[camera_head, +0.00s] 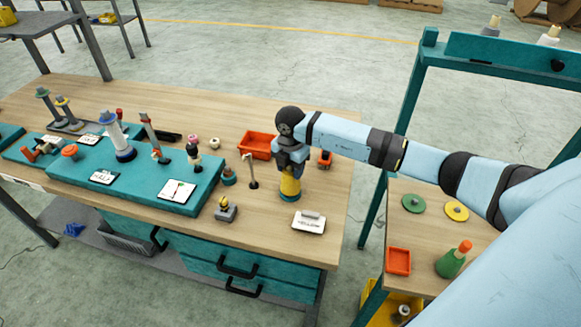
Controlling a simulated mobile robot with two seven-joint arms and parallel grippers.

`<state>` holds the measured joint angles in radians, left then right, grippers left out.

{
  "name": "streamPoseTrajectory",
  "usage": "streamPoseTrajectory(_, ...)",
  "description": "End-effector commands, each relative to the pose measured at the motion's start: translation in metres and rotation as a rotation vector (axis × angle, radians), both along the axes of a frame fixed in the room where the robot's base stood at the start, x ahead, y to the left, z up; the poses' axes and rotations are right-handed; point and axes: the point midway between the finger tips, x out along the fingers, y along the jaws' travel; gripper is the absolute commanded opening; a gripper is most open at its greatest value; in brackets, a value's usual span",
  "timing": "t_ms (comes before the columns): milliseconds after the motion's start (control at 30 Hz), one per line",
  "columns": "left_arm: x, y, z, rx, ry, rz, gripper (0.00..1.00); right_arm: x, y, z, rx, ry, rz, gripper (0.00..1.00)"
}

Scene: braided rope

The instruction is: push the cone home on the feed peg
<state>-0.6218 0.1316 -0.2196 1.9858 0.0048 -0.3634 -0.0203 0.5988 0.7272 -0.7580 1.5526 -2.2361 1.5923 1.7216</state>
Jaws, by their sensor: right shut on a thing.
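My right gripper (291,166) points down over the right part of the wooden workbench and is shut on a yellow cone (290,186). The gripper covers the cone's upper end. A dark teal round base (289,197) shows directly under the cone. The cone stands about upright. I cannot make out the feed peg, or tell whether any gap remains between cone and base. My left gripper is not in view.
An orange bin (255,145) stands left of the gripper, with a thin post (251,172) nearer. A white labelled block (309,222) lies in front. A side table (425,235) stands right.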

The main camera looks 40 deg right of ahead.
Motion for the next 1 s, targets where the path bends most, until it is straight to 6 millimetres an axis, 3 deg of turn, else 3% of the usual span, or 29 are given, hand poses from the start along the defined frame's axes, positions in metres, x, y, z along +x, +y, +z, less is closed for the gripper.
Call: streamPoseTrajectory(1000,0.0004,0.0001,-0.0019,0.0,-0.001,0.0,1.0,0.0001,-0.0001,-0.0046,0.0,0.0,0.0,0.13)
